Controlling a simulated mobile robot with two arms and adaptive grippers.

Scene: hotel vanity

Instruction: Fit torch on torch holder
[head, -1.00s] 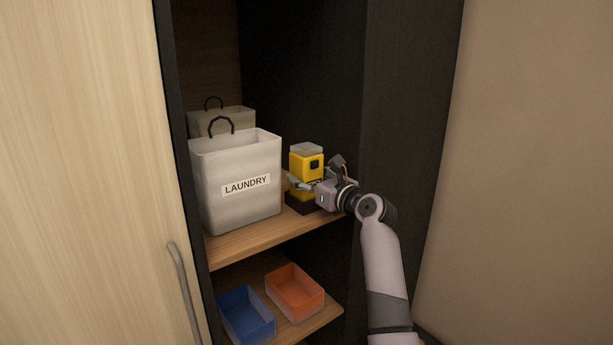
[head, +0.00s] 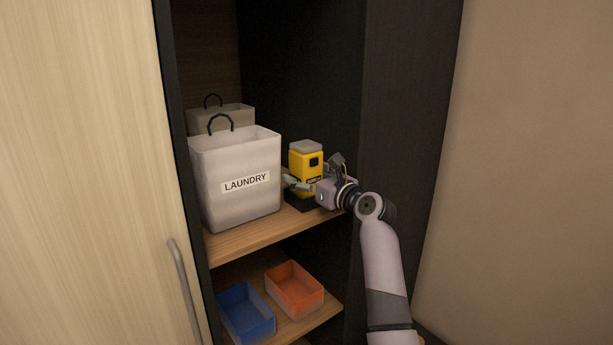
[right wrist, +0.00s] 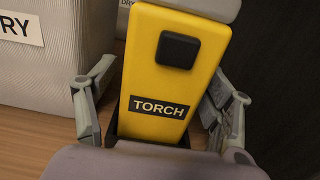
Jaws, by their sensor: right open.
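The yellow torch (head: 303,160), with a grey top and a black button, stands upright on the upper shelf beside the laundry bag. It also shows close up in the right wrist view (right wrist: 165,85). Its foot is in the black torch holder (head: 297,203), which is partly hidden by my right gripper; how deep the torch sits cannot be told. My right gripper (head: 318,183) is open, its fingers on either side of the torch's lower body. In the right wrist view gaps show beside the torch. My left gripper is not in view.
A white laundry bag (head: 235,205) stands close to the left of the torch, with another bag (head: 228,119) behind it. A blue bin (head: 245,325) and an orange bin (head: 295,300) sit on the lower shelf. The dark cabinet wall (head: 405,120) is on the right.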

